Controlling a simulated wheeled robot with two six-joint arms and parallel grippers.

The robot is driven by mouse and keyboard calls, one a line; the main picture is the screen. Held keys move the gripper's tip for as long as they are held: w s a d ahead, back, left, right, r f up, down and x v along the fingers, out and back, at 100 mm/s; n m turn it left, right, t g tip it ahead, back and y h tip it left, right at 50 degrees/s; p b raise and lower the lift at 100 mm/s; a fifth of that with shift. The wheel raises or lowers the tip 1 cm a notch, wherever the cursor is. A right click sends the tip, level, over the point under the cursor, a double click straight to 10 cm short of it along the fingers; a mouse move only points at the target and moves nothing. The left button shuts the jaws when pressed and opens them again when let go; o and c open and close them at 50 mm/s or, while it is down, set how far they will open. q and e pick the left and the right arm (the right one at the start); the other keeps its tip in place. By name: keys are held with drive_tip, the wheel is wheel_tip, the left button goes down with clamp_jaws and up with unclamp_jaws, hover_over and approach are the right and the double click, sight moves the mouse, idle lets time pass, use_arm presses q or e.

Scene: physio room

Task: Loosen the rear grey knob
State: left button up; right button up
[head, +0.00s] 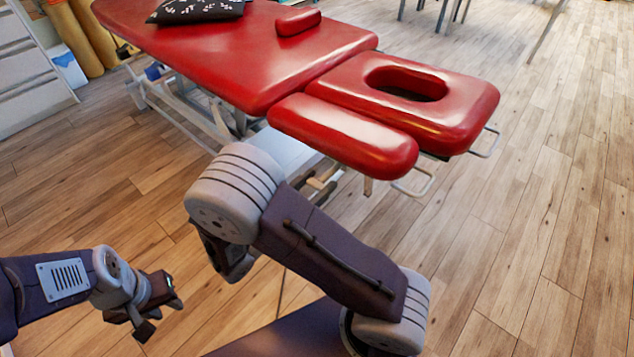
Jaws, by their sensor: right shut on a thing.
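The red treatment table (240,60) stands at the top middle, with a red face-hole headrest (455,115) and a red armrest pad (345,135) at its near end. My right arm crosses the middle. Its gripper (322,186) shows only in small part under the armrest pad, behind my own arm, shut on what seems to be the rear grey knob. The knob itself is hidden by the jaws and the pad. My left gripper (162,315) is open and empty at the lower left, above the floor and well apart from the table.
Metal loops (415,184) stick out below the armrest pad and headrest. A red bolster (298,22) and a dark patterned pillow (197,9) lie on the table. White shelving (30,70) stands at the left. The wooden floor (540,220) on the right is clear.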

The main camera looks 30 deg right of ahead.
drive_tip(key=shift+c, duration=0.7)
drive_tip(key=shift+r+n+p, duration=0.2)
drive_tip(key=shift+n+p, duration=0.1)
drive_tip(key=shift+p, duration=0.45)
drive_tip(key=n+p, duration=0.1)
drive_tip(key=p, duration=0.2)
drive_tip(key=n+p, duration=0.2)
drive_tip(key=p, duration=0.2)
drive_tip(key=shift+r+n, duration=0.25)
drive_tip(key=shift+n, duration=0.05)
drive_tip(key=n+p, duration=0.1)
drive_tip(key=p, duration=0.1)
drive_tip(key=n+p, duration=0.4)
drive_tip(key=shift+w+f, duration=0.1)
drive_tip(key=shift+f, duration=0.2)
drive_tip(key=n+p, duration=0.2)
drive_tip(key=n, duration=0.2)
drive_tip(key=shift+f+p, duration=0.2)
drive_tip(key=shift+p, duration=0.1)
drive_tip(key=n, duration=0.2)
drive_tip(key=n+p, duration=0.1)
drive_tip(key=n, duration=0.1)
drive_tip(key=shift+w+a+f+n, duration=0.1)
drive_tip(key=shift+f+n, duration=0.1)
drive_tip(key=shift+n, duration=0.1)
